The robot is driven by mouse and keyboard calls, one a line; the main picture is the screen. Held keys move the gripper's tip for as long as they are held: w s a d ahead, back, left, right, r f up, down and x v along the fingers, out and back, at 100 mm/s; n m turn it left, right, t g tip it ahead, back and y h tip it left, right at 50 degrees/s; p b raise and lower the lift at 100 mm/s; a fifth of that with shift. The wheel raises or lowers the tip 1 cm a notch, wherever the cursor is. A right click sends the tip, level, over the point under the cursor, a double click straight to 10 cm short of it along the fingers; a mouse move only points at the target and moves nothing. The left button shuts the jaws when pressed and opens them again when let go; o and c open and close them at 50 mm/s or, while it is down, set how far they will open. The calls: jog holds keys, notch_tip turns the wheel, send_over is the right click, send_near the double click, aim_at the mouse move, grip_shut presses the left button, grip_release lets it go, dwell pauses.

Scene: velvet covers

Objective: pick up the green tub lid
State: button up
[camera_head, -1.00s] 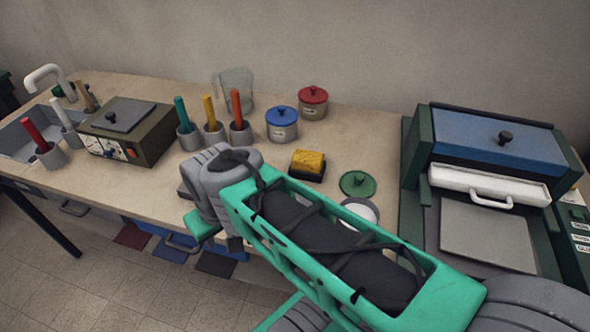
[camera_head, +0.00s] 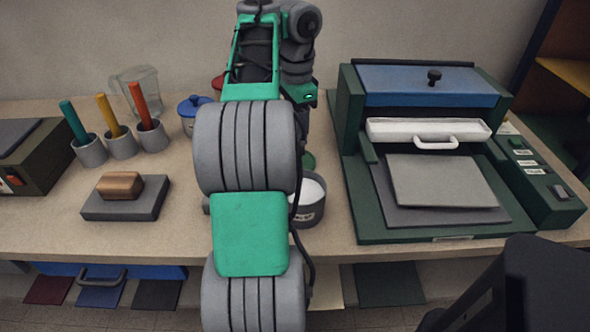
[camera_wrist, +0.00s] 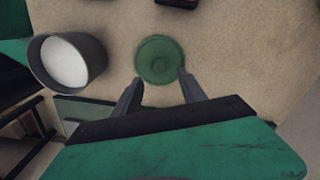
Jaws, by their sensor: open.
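My gripper (camera_wrist: 161,79) is open and empty. Its two fingertips are at the left and right of the lid's near edge in the wrist view; I cannot tell whether they touch it. In the head view my arm hides the gripper. An open grey tub with white contents (camera_wrist: 68,62) stands left of the lid; it also shows in the head view (camera_head: 308,203).
A green press with a blue top (camera_head: 430,85) stands right of the tub. A brown block (camera_head: 120,185) on a grey pad (camera_head: 125,209), several cups with coloured handles (camera_head: 121,145) and a blue-lidded pot (camera_head: 193,105) are to the left. A dark object (camera_wrist: 178,3) lies beyond the lid.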

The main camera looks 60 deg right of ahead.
notch_tip(320, 180, down, 6)
jog(key=b, duration=0.5)
jog(key=shift+w+a+f, duration=0.1)
jog(key=shift+a, duration=0.05)
jog(key=shift+c, duration=0.4)
grip_shut()
